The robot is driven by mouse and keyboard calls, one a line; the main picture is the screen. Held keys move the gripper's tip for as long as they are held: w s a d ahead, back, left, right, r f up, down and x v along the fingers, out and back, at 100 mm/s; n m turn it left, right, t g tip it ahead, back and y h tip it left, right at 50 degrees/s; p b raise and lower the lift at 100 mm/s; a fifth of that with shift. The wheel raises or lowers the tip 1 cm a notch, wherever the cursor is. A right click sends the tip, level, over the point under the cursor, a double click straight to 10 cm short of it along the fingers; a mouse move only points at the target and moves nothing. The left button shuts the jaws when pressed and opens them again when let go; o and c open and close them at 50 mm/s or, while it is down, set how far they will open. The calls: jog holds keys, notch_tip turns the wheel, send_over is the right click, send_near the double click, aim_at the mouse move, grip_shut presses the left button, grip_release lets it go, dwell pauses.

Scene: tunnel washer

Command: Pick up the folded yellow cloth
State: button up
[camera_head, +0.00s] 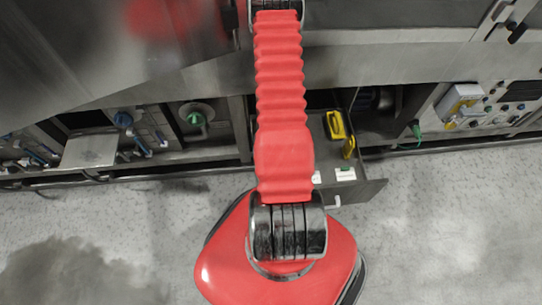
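Two small yellow things show in an open drawer (375,190) right of my red arm. The upper one (336,125) has a dark middle, and the lower one (348,148) is smaller and narrow. At this size I cannot tell whether either is the folded yellow cloth. My arm runs up the middle of the picture and leaves at the top edge, so my gripper is out of view. The arm covers the left part of the drawer.
The drawer juts out from the grey metal machine over the pale floor (440,225), which looks clear. White labels (345,174) lie near its front. Panels with knobs (196,116) and a yellow-white box (459,102) flank it. A metal overhang (390,58) runs above.

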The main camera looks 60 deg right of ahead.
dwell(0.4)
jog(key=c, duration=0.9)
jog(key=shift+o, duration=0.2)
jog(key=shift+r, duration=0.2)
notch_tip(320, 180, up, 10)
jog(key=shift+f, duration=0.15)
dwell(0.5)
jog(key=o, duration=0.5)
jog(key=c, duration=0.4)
